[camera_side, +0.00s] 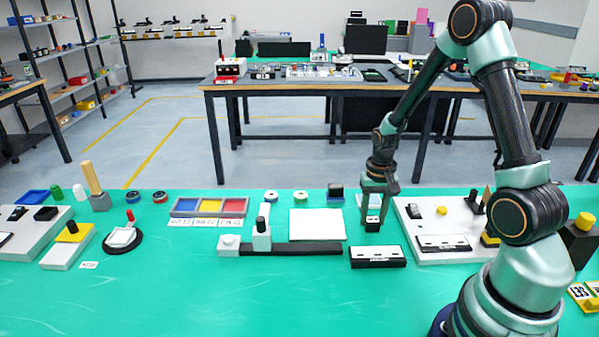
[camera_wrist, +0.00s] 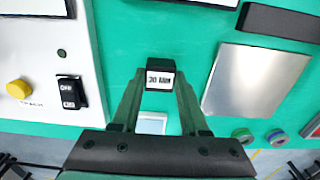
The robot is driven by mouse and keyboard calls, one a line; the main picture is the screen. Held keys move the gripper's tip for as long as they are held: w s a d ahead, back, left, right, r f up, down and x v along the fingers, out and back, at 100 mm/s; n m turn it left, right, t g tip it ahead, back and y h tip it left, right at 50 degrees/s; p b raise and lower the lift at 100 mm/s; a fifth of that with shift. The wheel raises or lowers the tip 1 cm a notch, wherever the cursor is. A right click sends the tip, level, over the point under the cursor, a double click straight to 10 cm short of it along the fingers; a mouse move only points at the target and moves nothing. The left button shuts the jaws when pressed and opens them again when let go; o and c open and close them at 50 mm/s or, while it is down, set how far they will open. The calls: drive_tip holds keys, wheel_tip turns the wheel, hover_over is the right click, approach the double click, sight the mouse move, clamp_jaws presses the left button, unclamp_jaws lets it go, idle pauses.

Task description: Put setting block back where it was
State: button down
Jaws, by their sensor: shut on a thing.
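The setting block, a small black block with a white label (camera_wrist: 160,78) that seems to read "30 MM", sits between my fingertips in the wrist view. It also shows in the side view (camera_side: 372,223), upright at the lower end of my gripper (camera_side: 373,208). My gripper is shut on it, and its fingers reach down on both sides in the wrist view (camera_wrist: 158,92). The block is low over the green bench; I cannot tell whether it touches. A pale square (camera_wrist: 152,123) lies on the bench behind the block, partly hidden by my gripper in the side view.
A black labelled fixture (camera_side: 378,257) lies in front of the block. A white panel (camera_side: 470,257) with a yellow button and switches stands close right. A grey plate (camera_side: 316,224) and dark bar (camera_side: 300,249) lie left. A black block (camera_side: 336,194) stands behind left. The front bench is clear.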

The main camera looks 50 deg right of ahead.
sight(372, 219)
drive_tip(key=shift+c, duration=2.1)
unclamp_jaws()
wheel_tip(372, 219, up, 12)
drive_tip(key=s+a+r+n+t, duration=0.2)
drive_tip(key=a+r+n, duration=0.2)
drive_tip(key=a+r, duration=0.2)
drive_tip(key=s+a+r+n+t, duration=0.2)
drive_tip(key=a+r+n, duration=0.3)
drive_tip(key=a, duration=0.5)
drive_tip(key=shift+s+r+t, duration=0.2)
drive_tip(key=shift+r+t, duration=0.15)
drive_tip(key=shift+t, duration=0.45)
